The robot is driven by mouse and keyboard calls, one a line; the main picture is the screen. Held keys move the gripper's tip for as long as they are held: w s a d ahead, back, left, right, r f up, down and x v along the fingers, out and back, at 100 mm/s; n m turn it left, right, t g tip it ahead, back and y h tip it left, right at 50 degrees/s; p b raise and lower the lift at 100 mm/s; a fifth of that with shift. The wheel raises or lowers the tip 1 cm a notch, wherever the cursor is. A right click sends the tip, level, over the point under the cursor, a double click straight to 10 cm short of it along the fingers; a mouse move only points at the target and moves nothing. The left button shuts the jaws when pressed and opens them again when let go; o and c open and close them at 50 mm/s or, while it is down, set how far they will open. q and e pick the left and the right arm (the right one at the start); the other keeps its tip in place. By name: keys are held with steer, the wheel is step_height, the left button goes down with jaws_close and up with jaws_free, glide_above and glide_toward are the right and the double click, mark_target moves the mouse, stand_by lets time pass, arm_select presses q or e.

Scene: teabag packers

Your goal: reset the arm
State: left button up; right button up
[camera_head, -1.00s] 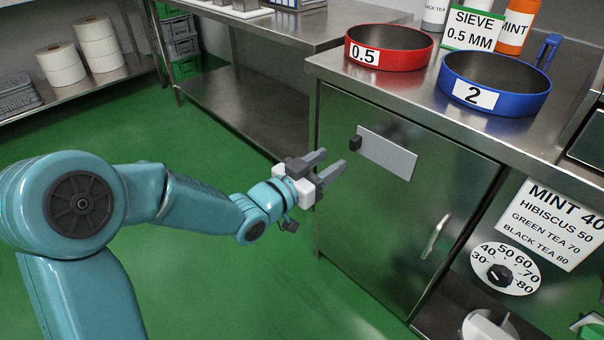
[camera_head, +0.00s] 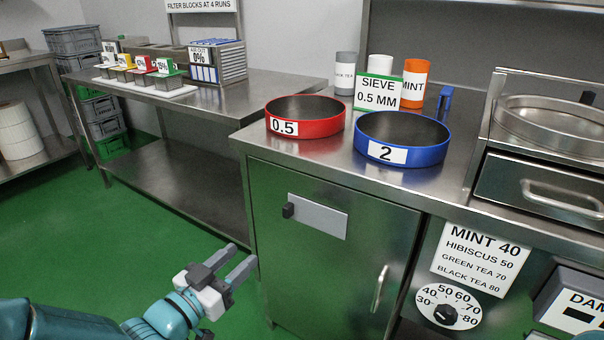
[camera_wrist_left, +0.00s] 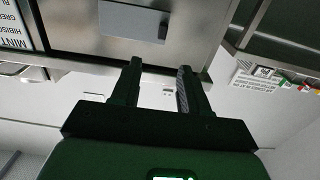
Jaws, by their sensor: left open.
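My left gripper (camera_head: 240,268) is open and empty in the head view, low in front of the steel cabinet's left edge. Its teal arm comes in from the bottom left. In the left wrist view its two dark fingers (camera_wrist_left: 159,82) stand apart with nothing between them. The cabinet door (camera_head: 325,245) with a grey plate (camera_head: 318,216) and a small dark knob (camera_head: 288,210) is beyond the fingers. The plate also shows in the left wrist view (camera_wrist_left: 130,20). My right gripper is not in view.
A red sieve (camera_head: 304,130) and a blue sieve (camera_head: 402,152) stand on the counter. A sieve sign (camera_head: 377,93) and several canisters are behind them. A dial (camera_head: 447,306) is at the lower right. Green floor (camera_head: 110,235) is open at the left.

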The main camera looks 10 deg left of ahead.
arm_select(q)
steer(key=s+d+f+n+g, duration=0.2)
steer(key=d+f+g, duration=0.2)
steer(key=f, duration=0.8)
steer(key=s+d+f+n+g, duration=0.1)
steer(key=s+d+f+g, duration=0.2)
steer(key=f, duration=0.9)
steer(key=s+d+f+n+g+y, duration=0.2)
steer(key=s+f+n+g, duration=0.2)
steer(key=s+f+g, duration=0.75)
steer(key=s+r+t+p, duration=0.1)
steer(key=s+r+p, duration=0.1)
steer(key=r+p, duration=1.3)
steer(key=s+d+r+m+t+p, duration=0.1)
steer(key=s+r+p, duration=0.1)
steer(key=r+p, duration=1.3)
steer(key=shift+p, duration=1.1)
steer(key=shift+d, duration=0.1)
